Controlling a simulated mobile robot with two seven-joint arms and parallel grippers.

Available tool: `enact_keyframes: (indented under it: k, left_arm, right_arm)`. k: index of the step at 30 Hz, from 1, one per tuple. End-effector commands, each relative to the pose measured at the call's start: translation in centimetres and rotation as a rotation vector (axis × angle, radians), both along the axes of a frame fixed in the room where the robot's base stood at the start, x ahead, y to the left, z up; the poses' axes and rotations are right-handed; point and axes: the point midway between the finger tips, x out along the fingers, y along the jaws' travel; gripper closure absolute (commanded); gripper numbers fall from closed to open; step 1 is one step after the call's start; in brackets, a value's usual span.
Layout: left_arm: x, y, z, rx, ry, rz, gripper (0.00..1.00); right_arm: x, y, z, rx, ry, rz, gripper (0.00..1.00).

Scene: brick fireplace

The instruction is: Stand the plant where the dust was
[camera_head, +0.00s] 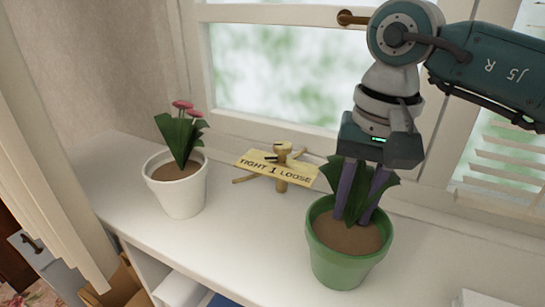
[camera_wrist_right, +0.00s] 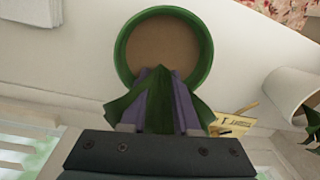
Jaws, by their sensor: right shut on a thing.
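A plant with broad green leaves stands upright in a green pot (camera_head: 342,265) at the right of the white sill (camera_head: 240,235) in the head view. My right gripper (camera_head: 357,208) comes down from above, its purple fingers shut on the leaves just over the soil. In the right wrist view the green pot's rim (camera_wrist_right: 123,50) and brown soil lie beyond the fingers (camera_wrist_right: 160,85). I cannot tell whether the pot touches the sill or is slightly raised. No dust shows on the visible sill. My left gripper is not in view.
A white pot (camera_head: 178,190) with a pink-flowered plant (camera_head: 183,130) stands at the left. Between the pots, a yellow "TIGHT LOOSE" sign (camera_head: 275,170) with a wooden knob lies by the window. The sill in front of the sign is clear. A curtain (camera_head: 50,170) hangs at far left.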

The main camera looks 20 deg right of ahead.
Motion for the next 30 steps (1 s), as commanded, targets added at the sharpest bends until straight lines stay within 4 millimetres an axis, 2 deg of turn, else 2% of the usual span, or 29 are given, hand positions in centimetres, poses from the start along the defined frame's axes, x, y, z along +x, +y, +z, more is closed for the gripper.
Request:
enact_keyframes:
  k: [3, 4, 11, 18, 22, 26, 30]
  left_arm:
    - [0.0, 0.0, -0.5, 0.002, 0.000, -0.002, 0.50]
    - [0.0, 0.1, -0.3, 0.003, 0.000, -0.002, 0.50]
    - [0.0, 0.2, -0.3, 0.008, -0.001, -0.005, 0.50]
    - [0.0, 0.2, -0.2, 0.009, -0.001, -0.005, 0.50]
    - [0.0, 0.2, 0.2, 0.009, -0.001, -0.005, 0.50]
    - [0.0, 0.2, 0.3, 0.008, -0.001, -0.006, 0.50]
    - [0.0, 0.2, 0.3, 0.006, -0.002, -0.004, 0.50]
  right_arm:
    - [0.1, 0.0, -0.4, 0.000, -0.003, 0.000, 1.00]
    - [0.0, 0.0, -0.3, 0.001, -0.001, 0.000, 0.67]
    - [0.0, 0.0, -0.3, 0.000, 0.000, 0.000, 0.41]
    - [0.0, 0.0, -0.2, 0.000, 0.000, 0.000, 0.40]
    - [0.1, 0.0, 0.6, 0.000, -0.002, 0.000, 0.40]
    - [0.0, -0.2, 2.9, -0.002, -0.006, 0.001, 0.40]
    - [-0.1, -0.4, 6.2, -0.002, -0.007, 0.001, 0.40]
